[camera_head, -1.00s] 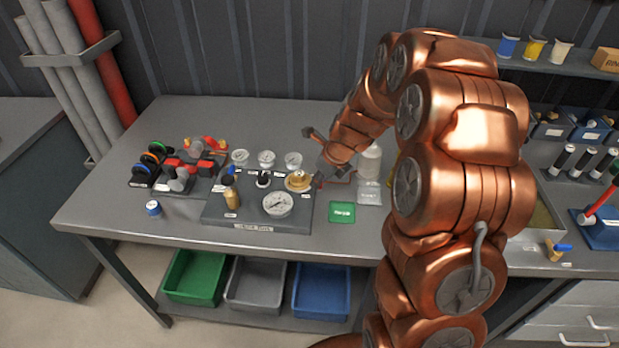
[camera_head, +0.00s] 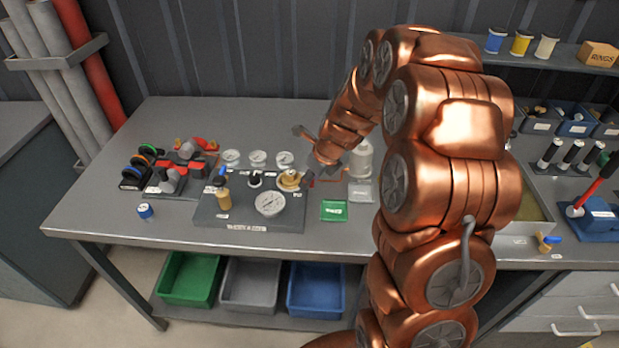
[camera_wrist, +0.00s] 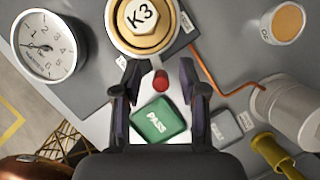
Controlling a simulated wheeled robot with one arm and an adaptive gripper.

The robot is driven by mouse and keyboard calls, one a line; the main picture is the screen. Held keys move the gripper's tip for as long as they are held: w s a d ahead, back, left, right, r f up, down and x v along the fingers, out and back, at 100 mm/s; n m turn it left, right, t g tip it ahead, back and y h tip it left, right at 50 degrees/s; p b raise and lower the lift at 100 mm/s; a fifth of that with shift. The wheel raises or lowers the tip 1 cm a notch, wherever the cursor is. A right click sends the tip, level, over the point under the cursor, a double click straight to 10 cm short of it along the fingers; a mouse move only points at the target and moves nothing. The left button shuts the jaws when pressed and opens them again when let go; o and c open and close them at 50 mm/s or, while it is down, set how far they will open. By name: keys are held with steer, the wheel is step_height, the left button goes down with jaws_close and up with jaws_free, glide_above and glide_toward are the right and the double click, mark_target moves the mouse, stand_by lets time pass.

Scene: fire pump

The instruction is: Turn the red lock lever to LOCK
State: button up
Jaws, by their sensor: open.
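A small red knob (camera_wrist: 160,81), apparently the end of the red lock lever, shows in the wrist view just below the brass K3 fitting (camera_wrist: 147,22). The lever's shaft and any LOCK marking are not readable. My gripper (camera_wrist: 160,73) is open, with one dark finger on each side of the red knob and visible gaps between. In the head view my gripper (camera_head: 309,177) is low over the grey pump plate (camera_head: 232,212), just right of the brass fitting (camera_head: 289,180). There the red knob is too small to make out clearly.
A white dial gauge (camera_wrist: 45,46) stands left of the fitting. A green PASS card (camera_wrist: 158,121) lies below the fingers. A white bottle (camera_wrist: 290,107) and orange tube (camera_wrist: 230,91) are to the right. Another red lever (camera_head: 597,188) stands on a blue base at far right.

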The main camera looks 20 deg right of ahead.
steer(key=v, duration=1.2)
stand_by(0.3)
steer(key=s+a+n+g+h, duration=0.1)
steer(key=s+a+n+g, duration=0.2)
steer(key=s+n, duration=1.2)
steer(key=s+a+n+g+h, duration=0.1)
steer(key=s+a+n+g, duration=0.1)
steer(key=s+a+n, duration=0.7)
steer(key=s+n, duration=0.6)
steer(key=s, duration=0.2)
steer(key=shift+r+n+g, duration=0.2)
steer(key=shift+n+g, duration=0.1)
steer(key=shift+g, duration=0.1)
steer(key=shift+s, duration=0.1)
